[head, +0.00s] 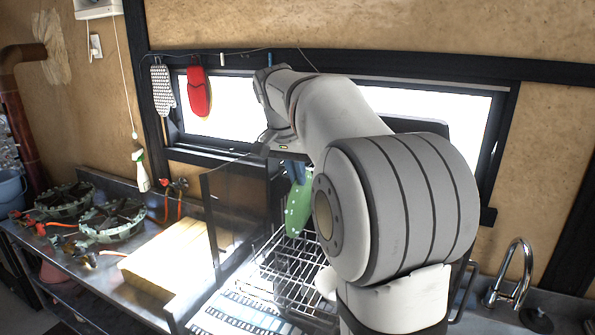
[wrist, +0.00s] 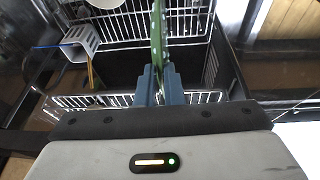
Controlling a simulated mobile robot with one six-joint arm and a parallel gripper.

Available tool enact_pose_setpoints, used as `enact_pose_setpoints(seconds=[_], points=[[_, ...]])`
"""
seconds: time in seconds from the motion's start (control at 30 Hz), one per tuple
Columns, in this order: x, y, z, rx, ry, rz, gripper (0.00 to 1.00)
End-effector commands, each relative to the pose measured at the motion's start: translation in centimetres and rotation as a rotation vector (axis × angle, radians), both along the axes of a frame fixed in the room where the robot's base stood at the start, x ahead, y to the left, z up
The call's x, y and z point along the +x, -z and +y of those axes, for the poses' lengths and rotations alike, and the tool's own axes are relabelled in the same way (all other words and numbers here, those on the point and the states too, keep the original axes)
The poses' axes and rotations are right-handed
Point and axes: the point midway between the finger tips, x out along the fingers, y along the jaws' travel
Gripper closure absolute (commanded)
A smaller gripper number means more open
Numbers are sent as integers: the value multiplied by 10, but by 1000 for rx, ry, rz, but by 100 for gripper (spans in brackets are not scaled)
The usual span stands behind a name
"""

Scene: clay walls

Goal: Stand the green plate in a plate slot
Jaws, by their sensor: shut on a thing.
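The green plate (head: 299,205) hangs on edge from my gripper (head: 291,170), above the wire rack (head: 290,262) in the head view. My arm hides part of the plate and of the rack's right side. In the wrist view the plate (wrist: 157,45) shows edge-on as a thin green band with pale spots. The blue fingers of my gripper (wrist: 159,82) are shut on its near edge. The rack (wrist: 110,28) lies beyond and below the fingers. I cannot tell whether the plate touches the rack or which slot it lines up with.
A white basket (wrist: 80,38) sits at the rack's left in the wrist view. In the head view, a wooden board (head: 165,262) and burners (head: 112,220) lie on the left counter. A striped cloth (head: 240,312) lies in front of the rack. A tap (head: 515,270) stands at right.

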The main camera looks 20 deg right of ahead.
Motion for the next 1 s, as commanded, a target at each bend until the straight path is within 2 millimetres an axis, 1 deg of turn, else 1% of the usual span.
enact_pose_setpoints(seconds=[0.03, 1.0], points=[[0, 7, 0, -1, 1, -1, 100], [0, 84, -1, 0, 2, -1, 100]])
